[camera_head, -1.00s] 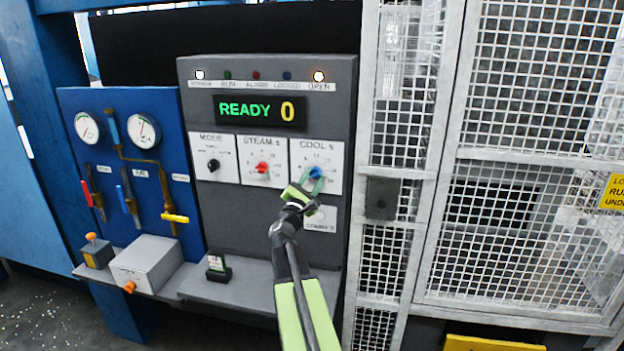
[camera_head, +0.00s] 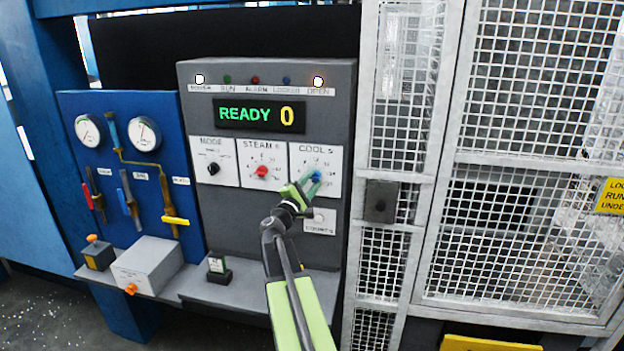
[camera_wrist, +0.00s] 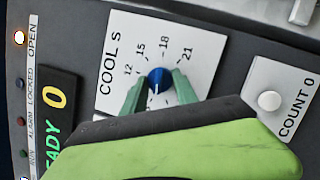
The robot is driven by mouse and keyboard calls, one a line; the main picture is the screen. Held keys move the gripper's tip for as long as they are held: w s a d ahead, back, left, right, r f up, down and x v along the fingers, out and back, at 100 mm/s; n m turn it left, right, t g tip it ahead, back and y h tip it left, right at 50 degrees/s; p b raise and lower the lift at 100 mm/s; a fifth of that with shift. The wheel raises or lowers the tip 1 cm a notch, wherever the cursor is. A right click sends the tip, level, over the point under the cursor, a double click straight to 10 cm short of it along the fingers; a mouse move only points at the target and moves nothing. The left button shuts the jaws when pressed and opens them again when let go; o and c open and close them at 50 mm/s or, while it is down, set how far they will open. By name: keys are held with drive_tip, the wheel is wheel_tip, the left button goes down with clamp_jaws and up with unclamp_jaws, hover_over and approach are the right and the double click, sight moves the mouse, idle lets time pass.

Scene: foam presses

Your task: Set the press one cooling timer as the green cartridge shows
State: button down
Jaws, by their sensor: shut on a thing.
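The blue COOL S knob (camera_head: 316,177) sits on a white dial plate (camera_head: 329,158) at the right of the grey press panel. In the wrist view the knob (camera_wrist: 161,79) has marks 12, 15, 18 and 21 around it. A pale line shows on the knob's near side, but its exact reading is unclear. My gripper (camera_wrist: 158,90) is shut on the knob, one green finger on each side.
The display (camera_head: 259,115) reads READY 0. MODE (camera_head: 213,168) and red STEAM (camera_head: 261,171) knobs are left of COOL. A COUNT button (camera_head: 319,217) is just below. A mesh guard (camera_head: 540,90) stands to the right, and a grey box (camera_head: 147,265) on the left ledge.

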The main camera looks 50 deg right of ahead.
drive_tip(key=shift+w+r+m+g+y+p, duration=0.15)
drive_tip(key=shift+m+g+p, duration=0.2)
drive_tip(key=shift+m, duration=0.5)
drive_tip(key=shift+s+m+g+y+p, duration=0.2)
drive_tip(key=shift+m+p, duration=0.25)
drive_tip(key=shift+m, duration=0.4)
drive_tip(key=c, duration=1)
unclamp_jaws()
drive_tip(key=shift+o, duration=0.2)
drive_tip(key=shift+a, duration=0.15)
drive_tip(key=b+v, duration=0.2)
drive_tip(key=v, duration=1.5)
drive_tip(key=shift+a, duration=0.1)
